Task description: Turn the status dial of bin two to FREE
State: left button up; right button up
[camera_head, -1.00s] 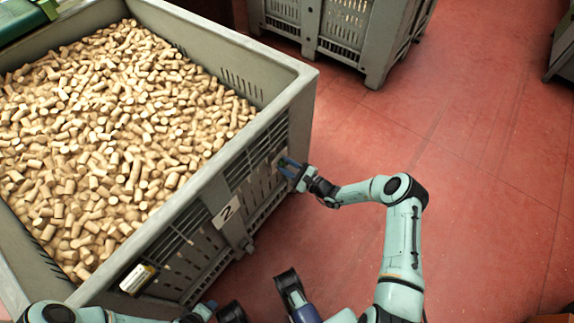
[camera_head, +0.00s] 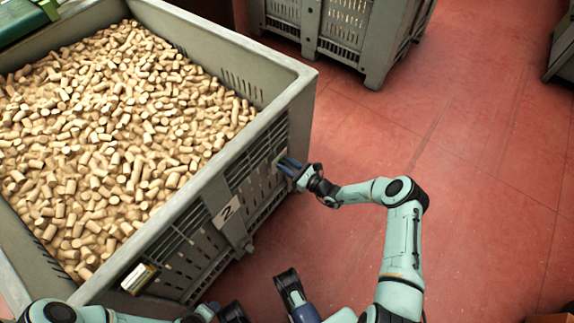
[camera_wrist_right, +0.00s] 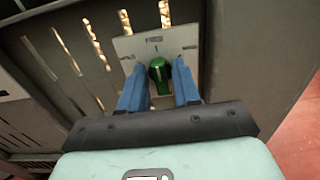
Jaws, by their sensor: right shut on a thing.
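Bin two is the big grey crate (camera_head: 150,245) full of corks, with a white "2" label (camera_head: 226,211) on its side. In the right wrist view, its status dial is a green knob (camera_wrist_right: 159,71) on a pale plate (camera_wrist_right: 133,46) with small marks too small to read. The knob's light tip points roughly up in that view, toward the plate's top mark. My right gripper (camera_head: 283,162) is at the crate's side, its blue fingers (camera_wrist_right: 159,88) shut on the knob from both sides. My left arm (camera_head: 50,312) is low at the left; its fingertips cannot be made out.
A second grey crate (camera_head: 335,45) stands at the back. A yellow-and-white item (camera_head: 138,278) is on the near crate's side at the lower left. Slotted crate wall (camera_wrist_right: 60,60) lies left of the plate.

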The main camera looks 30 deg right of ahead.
dwell(0.4)
jog(key=o, duration=0.7)
jog(key=shift+o, duration=0.2)
jog(key=shift+s+d, duration=0.1)
jog(key=shift+s, duration=0.05)
pick_arm(q)
jog(key=shift+g+h, duration=0.3)
jog(key=shift+g, duration=0.4)
jog(key=shift+s+d+r+p, duration=0.35)
jog(key=shift+s+r+p, duration=0.15)
jog(key=shift+s, duration=0.2)
jog(key=shift+s+d+r+p, duration=0.3)
jog(key=shift+s+r+p, duration=0.1)
jog(key=shift+s+r, duration=0.25)
jog(key=shift+s+d+r+p, duration=0.35)
jog(key=shift+s+r+p, duration=0.1)
jog(key=shift+s, duration=0.3)
pick_arm(e)
jog(key=v, duration=1.3)
jog(key=shift+s+d, duration=0.1)
